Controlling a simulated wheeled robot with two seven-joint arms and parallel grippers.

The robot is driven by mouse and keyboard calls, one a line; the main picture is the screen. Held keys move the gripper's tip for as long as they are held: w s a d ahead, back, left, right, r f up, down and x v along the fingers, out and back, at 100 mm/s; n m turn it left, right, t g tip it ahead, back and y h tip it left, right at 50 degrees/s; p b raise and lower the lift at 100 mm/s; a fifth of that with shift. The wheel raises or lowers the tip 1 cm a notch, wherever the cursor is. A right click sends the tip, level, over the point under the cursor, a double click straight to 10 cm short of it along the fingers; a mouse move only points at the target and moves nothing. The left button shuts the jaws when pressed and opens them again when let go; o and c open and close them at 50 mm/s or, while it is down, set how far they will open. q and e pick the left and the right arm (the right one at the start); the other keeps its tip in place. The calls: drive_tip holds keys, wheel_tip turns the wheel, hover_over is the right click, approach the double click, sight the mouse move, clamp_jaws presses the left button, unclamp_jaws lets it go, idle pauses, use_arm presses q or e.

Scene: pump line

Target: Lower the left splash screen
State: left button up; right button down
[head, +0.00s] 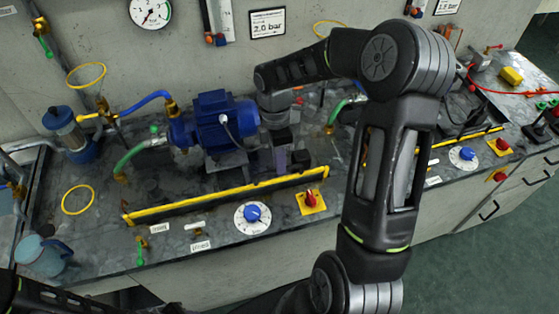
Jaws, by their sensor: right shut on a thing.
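The left splash screen (225,198) is a long, low dark panel with a yellow top edge. It runs along the bench in front of the blue pump motor (222,122). My right arm reaches over from the right, and its gripper (285,165) points down at the screen's upper edge, right of the screen's middle. The right gripper is shut on the screen, though its fingertips are small and partly hidden. Only a dark part of my left arm shows at the lower left; its gripper is out of view.
A blue dial (252,214) and a red switch on a yellow plate (311,201) lie in front of the screen. A blue jug (42,256) stands at the left front. Hoses and a blue-capped filter (69,133) are at the left. A second yellow-edged screen (467,138) is at the right.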

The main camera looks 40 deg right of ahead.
sight(280, 178)
wheel_tip(280, 178, down, 5)
drive_tip(key=b, duration=0.3)
drive_tip(key=shift+r, duration=0.2)
drive_tip(key=shift+s+r, duration=0.1)
drive_tip(key=shift+r, duration=0.05)
drive_tip(key=c, duration=1.5)
unclamp_jaws()
drive_tip(key=shift+w+d+r+b, duration=0.15)
drive_tip(key=shift+w+r, duration=0.1)
drive_tip(key=shift+r, duration=1)
drive_tip(key=shift+w+r+b, duration=0.1)
drive_tip(key=shift+w+r, duration=0.2)
drive_tip(key=shift+r, duration=1)
drive_tip(key=shift+w+d+r+b, duration=0.15)
drive_tip(key=shift+w+r, duration=0.1)
drive_tip(key=shift+r, duration=1)
